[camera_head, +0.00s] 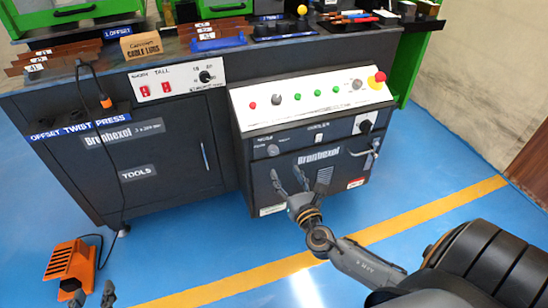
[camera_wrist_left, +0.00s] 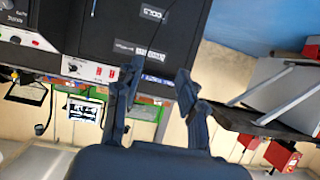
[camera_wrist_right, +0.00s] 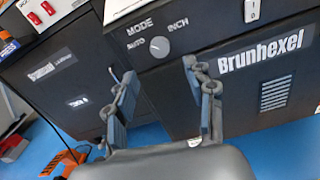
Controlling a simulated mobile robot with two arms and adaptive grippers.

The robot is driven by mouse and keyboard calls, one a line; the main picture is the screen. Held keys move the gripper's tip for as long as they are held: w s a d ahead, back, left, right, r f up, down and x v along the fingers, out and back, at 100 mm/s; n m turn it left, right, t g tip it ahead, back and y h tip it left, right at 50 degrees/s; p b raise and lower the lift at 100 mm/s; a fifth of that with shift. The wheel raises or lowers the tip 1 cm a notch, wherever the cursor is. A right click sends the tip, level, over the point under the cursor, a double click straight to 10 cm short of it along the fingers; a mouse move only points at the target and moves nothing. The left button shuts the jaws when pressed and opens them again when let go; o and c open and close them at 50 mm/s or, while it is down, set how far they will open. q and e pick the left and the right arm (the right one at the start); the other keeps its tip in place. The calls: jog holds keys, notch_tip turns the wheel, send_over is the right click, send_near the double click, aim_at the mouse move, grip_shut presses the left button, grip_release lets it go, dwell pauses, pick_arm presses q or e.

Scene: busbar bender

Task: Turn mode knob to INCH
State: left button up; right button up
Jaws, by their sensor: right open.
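The mode knob (camera_head: 272,150) is a small pale round knob on the dark front of the machine cabinet, below the sloped white panel. In the right wrist view the knob (camera_wrist_right: 160,46) sits between the AUTO label on its left and the INCH label on its right, with MODE above. Its pointer is too small to read surely. My right gripper (camera_head: 288,176) is open and empty, a little below the knob and apart from it; its fingers (camera_wrist_right: 160,76) point up toward it. My left gripper (camera_head: 93,294) is open and empty at the lower left, with its fingers (camera_wrist_left: 158,74) apart.
The white control panel (camera_head: 310,107) carries coloured buttons and a red emergency stop (camera_head: 376,80). A metal handle (camera_head: 365,150) juts out at the cabinet's right. An orange foot pedal (camera_head: 72,262) stands on the floor at left.

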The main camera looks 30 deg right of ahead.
aim_at(274, 153)
jog(key=b+x, duration=0.1)
jog(key=x, duration=0.7)
jog(key=shift+f, duration=0.1)
pick_arm(q)
jog(key=shift+w+d+r+t+h, duration=0.15)
jog(key=shift+w+r+t, duration=0.25)
jog(key=shift+r, duration=0.3)
jog(key=shift+w+d+r+t+h, duration=0.1)
jog(key=shift+w+d+r+t, duration=0.1)
jog(key=shift+r+t, duration=0.35)
jog(key=shift+w+d+r+t+h, duration=0.15)
jog(key=shift+w+r+t, duration=0.2)
jog(key=shift+r, duration=0.45)
pick_arm(e)
jog(key=shift+w+d, duration=0.15)
jog(key=shift+w, duration=0.35)
grip_shut()
